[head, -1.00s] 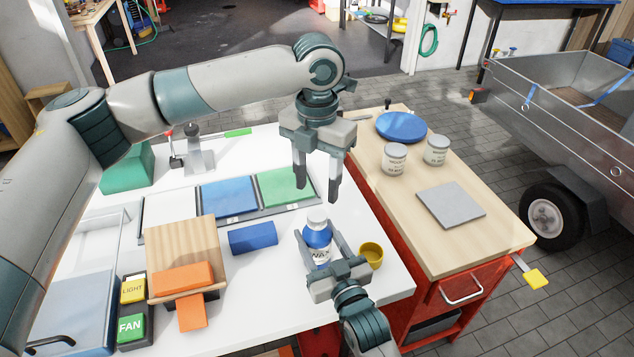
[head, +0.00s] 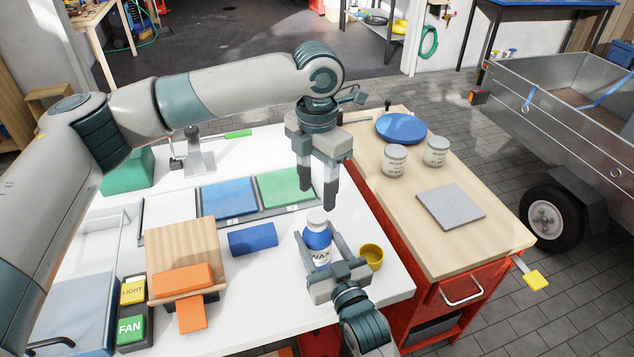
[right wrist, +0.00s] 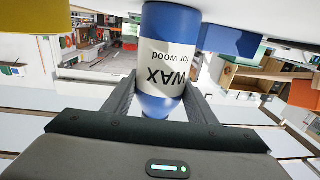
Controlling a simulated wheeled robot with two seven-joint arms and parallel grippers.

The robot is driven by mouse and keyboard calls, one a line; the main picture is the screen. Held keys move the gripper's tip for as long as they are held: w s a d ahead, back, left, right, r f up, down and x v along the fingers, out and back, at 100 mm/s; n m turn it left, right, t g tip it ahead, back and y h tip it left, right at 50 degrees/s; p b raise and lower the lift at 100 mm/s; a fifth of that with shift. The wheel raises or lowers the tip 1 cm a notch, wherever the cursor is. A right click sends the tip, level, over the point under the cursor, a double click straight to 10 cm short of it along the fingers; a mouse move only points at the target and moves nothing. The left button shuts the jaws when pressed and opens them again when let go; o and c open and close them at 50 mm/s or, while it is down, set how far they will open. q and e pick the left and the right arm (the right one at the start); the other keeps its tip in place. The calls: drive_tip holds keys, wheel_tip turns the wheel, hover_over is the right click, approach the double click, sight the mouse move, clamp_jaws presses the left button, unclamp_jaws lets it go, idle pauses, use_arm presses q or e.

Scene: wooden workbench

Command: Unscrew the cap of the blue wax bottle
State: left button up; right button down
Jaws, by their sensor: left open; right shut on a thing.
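The blue wax bottle (head: 318,243) stands upright on the white table, with a white label reading WAX and a pale cap (head: 317,216) on top. My right gripper (head: 321,253) is shut on the bottle's body from the near side. The bottle also shows upside down in the right wrist view (right wrist: 168,60), between the two fingers (right wrist: 160,98); its cap is out of sight there. My left gripper (head: 317,194) is open and empty, pointing down just above the cap and apart from it.
A yellow cup (head: 371,256) stands just right of the bottle. A blue block (head: 252,239) lies to its left. A wooden stand (head: 180,243) with orange pieces is further left. Coloured trays (head: 229,198) lie behind. A wooden-topped red cart (head: 470,240) adjoins on the right.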

sight(317, 216)
use_arm(q)
drive_tip(key=shift+f, duration=3.55)
drive_tip(key=c, duration=1.1)
